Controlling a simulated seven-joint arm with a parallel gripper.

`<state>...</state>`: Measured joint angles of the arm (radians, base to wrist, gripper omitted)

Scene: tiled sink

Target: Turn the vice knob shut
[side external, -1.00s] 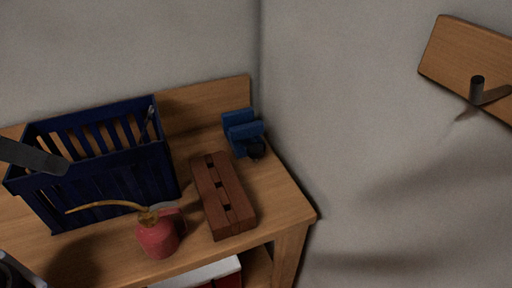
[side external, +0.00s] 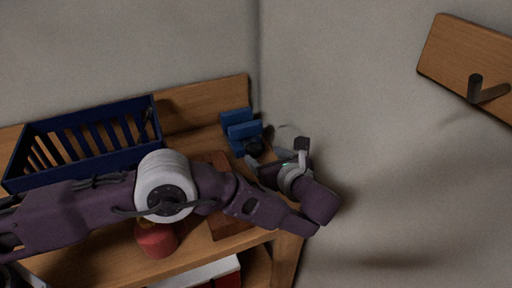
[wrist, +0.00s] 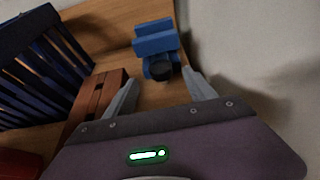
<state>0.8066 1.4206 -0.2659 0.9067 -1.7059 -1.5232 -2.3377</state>
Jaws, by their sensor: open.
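The blue vice (side external: 238,125) sits at the back right corner of the wooden bench, close to the wall. Its dark round knob (side external: 254,147) faces the front. In the wrist view the vice (wrist: 155,39) is ahead of my gripper, and the knob (wrist: 161,71) lies beyond the fingertips, nearer the right finger. My gripper (side external: 262,160) is just in front of the knob. In the wrist view my gripper (wrist: 160,80) has its two grey fingers spread wide, with nothing held between them. Whether a finger touches the knob is not clear.
A brown slotted block (wrist: 92,104) lies left of my gripper, close to the left finger. A dark blue basket (side external: 90,140) stands at the back left. A red oil can (side external: 156,240) is partly hidden beneath my arm. The wall (side external: 350,120) is close on the right.

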